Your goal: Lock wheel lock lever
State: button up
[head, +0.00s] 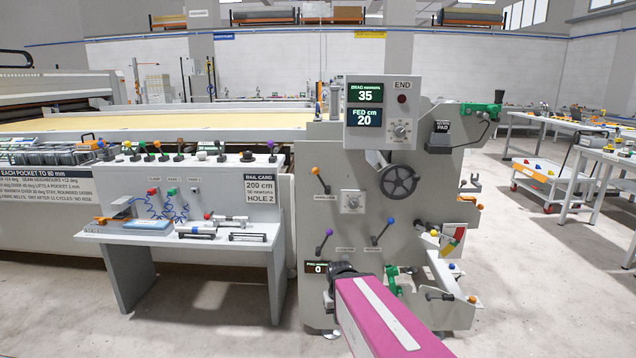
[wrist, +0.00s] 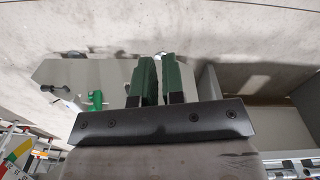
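The lever with an orange knob (head: 315,171) is on the upper left of the grey machine end panel. The small label under it is hard to read but looks like wheel lock. Its stem slants, knob up and left. The dark handwheel (head: 399,181) is to its right. My arm is a pink link rising from the bottom in the head view. Its dark end is low before the panel, below the orange lever; the fingers are not clear there. In the wrist view my gripper (wrist: 160,78) shows two dark green fingers with a narrow, empty gap. The orange lever cannot be made out there.
A purple-knobbed lever (head: 329,232) and a blue-knobbed lever (head: 391,220) are below the orange one. A grey side table (head: 115,239) with tools stands left. Green brackets (head: 392,280) jut out at the lower right. Open floor lies right, before a white cart (head: 548,184).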

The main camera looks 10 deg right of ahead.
aim_at(321, 180)
jog(key=w+r+n+h, duration=0.1)
jog(key=w, duration=0.2)
jog(key=w+d+r+n+t+h, duration=0.1)
jog(key=w+h, duration=0.1)
jog(key=w+d+r+n+t+h, duration=0.1)
jog(key=w+h, duration=0.1)
jog(key=w, duration=0.1)
jog(key=shift+w+d, duration=0.2)
jog(key=shift+w, duration=0.1)
grip_shut()
jog(key=w+a+r+n+t+h, duration=0.3)
jog(key=w+r+t+h, duration=0.1)
jog(key=w+r, duration=0.4)
jog(key=w+a+r+n+t+h, duration=0.3)
jog(key=w+r+n+t+h, duration=0.1)
jog(key=w+r, duration=0.45)
jog(key=w+a+r+n+t, duration=0.4)
jog(key=w+a+r+t, duration=0.1)
jog(key=a+r, duration=0.4)
jog(key=shift+w+a+r+n+t+h, duration=0.2)
jog(key=shift+w+a+n+t+h, duration=0.1)
jog(key=shift+w+t+h, duration=0.15)
